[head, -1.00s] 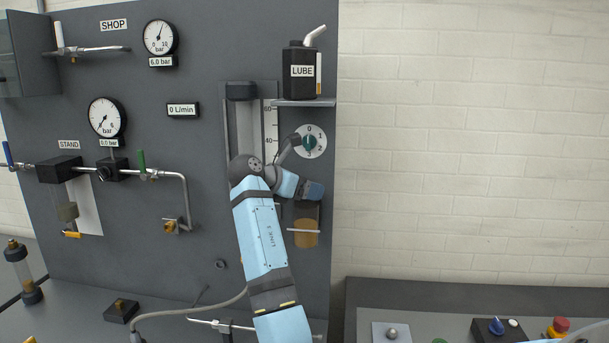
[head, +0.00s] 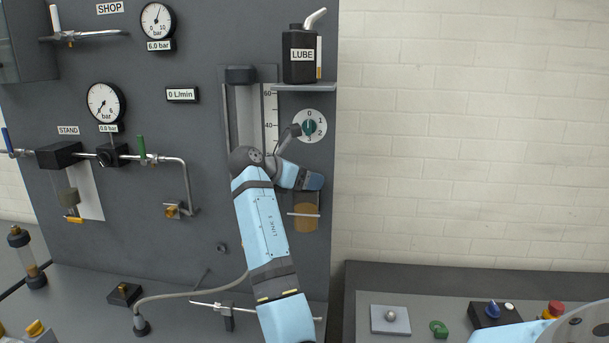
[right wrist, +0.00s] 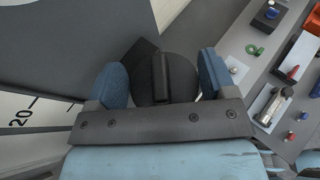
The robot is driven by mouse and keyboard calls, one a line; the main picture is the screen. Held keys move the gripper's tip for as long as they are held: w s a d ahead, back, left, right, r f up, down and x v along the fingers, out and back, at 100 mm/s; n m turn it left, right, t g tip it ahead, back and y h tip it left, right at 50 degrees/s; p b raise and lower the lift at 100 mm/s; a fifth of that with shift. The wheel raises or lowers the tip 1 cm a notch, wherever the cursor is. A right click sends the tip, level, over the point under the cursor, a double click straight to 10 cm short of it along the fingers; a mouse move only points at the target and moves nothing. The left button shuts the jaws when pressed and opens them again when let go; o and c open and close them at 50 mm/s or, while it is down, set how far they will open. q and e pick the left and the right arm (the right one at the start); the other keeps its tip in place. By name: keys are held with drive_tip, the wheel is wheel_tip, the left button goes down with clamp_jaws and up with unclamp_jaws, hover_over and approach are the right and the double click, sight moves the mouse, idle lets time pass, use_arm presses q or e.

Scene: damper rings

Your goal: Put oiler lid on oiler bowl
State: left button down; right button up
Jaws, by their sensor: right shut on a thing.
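My right gripper (head: 313,181) is in front of the grey panel, just above the amber oiler bowl (head: 305,221). In the right wrist view, my right gripper (right wrist: 162,80) has its two blue fingers on either side of a dark round lid with a raised ridge, the oiler lid (right wrist: 163,82). The fingers are shut on it. In the head view the lid is hidden behind the gripper. I cannot tell whether the lid touches the bowl's rim. My left gripper is not in view.
A black LUBE can (head: 301,58) stands on a small shelf (head: 303,87) above the gripper. A round dial (head: 311,126) and a scale plate (head: 270,110) are close by on the panel. A bench with knobs (head: 493,312) and a green ring (head: 438,328) lies to the right.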

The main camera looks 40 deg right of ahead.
drive_tip(key=shift+f, duration=0.3)
drive_tip(key=o, duration=0.9)
drive_tip(key=shift+o, duration=0.2)
drive_tip(key=shift+a, duration=0.1)
drive_tip(key=b+v, duration=0.1)
drive_tip(key=v, duration=1.2)
drive_tip(key=shift+a+r, duration=0.15)
drive_tip(key=shift+a, duration=0.15)
